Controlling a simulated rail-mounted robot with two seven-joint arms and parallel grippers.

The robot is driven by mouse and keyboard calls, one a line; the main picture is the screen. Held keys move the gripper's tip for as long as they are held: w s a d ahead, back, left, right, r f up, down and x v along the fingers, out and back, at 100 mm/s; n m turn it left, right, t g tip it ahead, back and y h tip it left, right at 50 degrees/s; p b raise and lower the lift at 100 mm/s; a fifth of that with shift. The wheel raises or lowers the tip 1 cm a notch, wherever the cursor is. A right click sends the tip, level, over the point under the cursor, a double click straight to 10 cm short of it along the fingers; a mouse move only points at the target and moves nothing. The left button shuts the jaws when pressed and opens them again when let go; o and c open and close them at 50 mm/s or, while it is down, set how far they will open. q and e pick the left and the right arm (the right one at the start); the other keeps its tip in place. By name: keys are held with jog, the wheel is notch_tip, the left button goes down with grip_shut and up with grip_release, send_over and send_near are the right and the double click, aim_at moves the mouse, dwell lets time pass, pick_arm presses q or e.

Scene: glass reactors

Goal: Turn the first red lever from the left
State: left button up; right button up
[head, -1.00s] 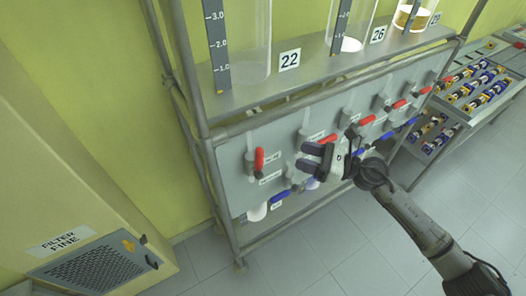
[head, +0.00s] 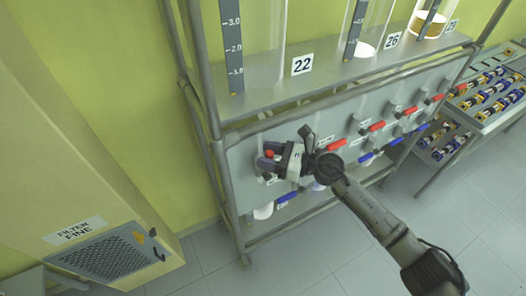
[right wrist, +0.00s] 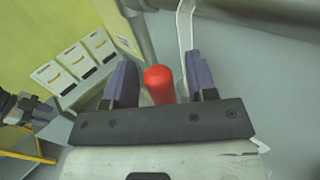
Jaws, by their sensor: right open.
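The first red lever from the left (head: 268,153) is on the grey valve panel below the label 22, and part of it is hidden behind my gripper in the head view. My right gripper (head: 263,160) is open at this lever. In the right wrist view, the red lever (right wrist: 158,84) stands between the two spread fingers of my right gripper (right wrist: 158,82), with a visible gap on both sides. I cannot tell how deep it sits between them. My left gripper is not seen in the head view.
More red levers (head: 336,145) and blue levers (head: 366,160) line the panel to the right. Metal rack posts (head: 226,190) stand left of the panel. Glass vessels (head: 265,40) stand on the shelf above. A filter cabinet (head: 115,255) is at lower left. The floor in front is clear.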

jog(key=shift+w+a, duration=0.25)
jog(key=shift+a, duration=0.45)
jog(key=shift+c, duration=0.3)
grip_shut()
